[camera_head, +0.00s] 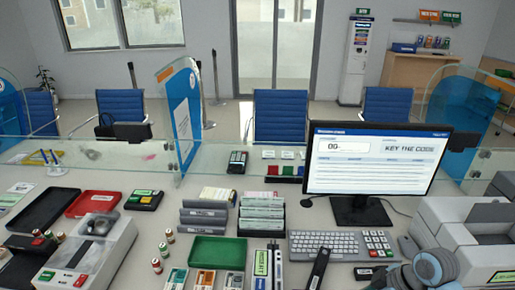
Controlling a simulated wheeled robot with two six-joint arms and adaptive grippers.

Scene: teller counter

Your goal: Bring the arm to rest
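No hand or gripper touches any of these.
A grey-white machine (90,250) and black and red trays (93,203) fill the left. A green tray (217,252) and card racks (262,215) stand mid-counter. Glass panels (235,150) line the back.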

